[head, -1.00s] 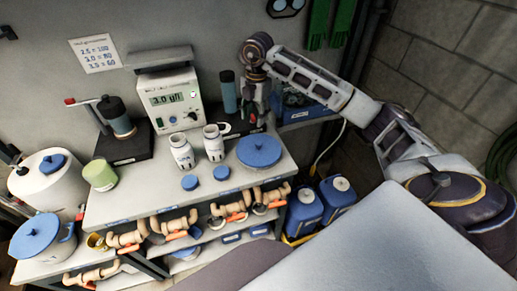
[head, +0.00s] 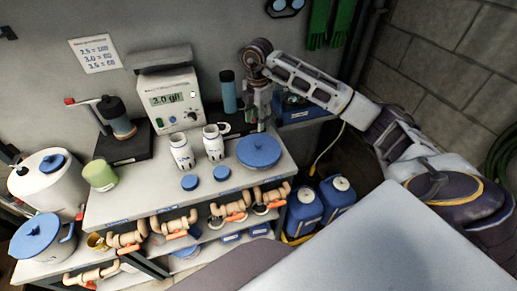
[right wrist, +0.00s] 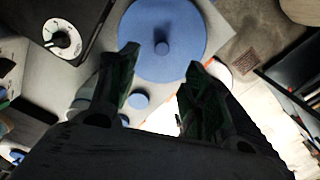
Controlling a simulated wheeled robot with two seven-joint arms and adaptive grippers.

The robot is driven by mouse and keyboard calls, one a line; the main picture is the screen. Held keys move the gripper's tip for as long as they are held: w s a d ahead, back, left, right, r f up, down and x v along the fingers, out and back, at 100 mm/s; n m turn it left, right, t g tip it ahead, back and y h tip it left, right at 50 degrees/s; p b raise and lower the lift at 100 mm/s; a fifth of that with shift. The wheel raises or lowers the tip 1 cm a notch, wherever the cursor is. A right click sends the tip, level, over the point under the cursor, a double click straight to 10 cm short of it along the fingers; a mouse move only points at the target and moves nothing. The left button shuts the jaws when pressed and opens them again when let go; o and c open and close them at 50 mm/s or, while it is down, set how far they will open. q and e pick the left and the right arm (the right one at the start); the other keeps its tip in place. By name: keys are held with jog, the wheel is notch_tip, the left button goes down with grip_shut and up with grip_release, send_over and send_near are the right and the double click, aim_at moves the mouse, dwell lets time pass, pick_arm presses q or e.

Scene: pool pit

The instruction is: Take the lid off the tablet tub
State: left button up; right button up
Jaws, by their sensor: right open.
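A wide round blue lid (head: 259,151) with a small central knob lies at the right end of the grey bench, and I take it for the tablet tub's lid. The body under it is mostly hidden. My right gripper (head: 261,127) is just behind and above the lid, open and empty. In the right wrist view the lid (right wrist: 163,25) and its knob (right wrist: 162,47) show beyond the two spread fingers (right wrist: 160,78). The fingers look apart from the knob. My left gripper is not in view.
Two white bottles (head: 182,152) and two small blue caps (head: 190,182) are left of the lid. A meter (head: 172,98) and a dark blue bottle (head: 228,91) stand behind. Pipes run along the bench front.

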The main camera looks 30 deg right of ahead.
send_over(259, 143)
jog(key=shift+w+a+f+p, duration=0.1)
jog(key=shift+f+p, duration=0.1)
jog(key=shift+f, duration=1.6)
jog(key=shift+w+f+p, duration=0.1)
jog(key=shift+f+p, duration=0.05)
jog(key=shift+f, duration=1.6)
jog(key=shift+f, duration=0.1)
jog(key=shift+s+f+p, duration=0.2)
jog(key=shift+f+p, duration=0.25)
jog(key=shift+f, duration=0.55)
jog(key=shift+f+p, duration=0.3)
jog(key=shift+f, duration=1.2)
grip_shut()
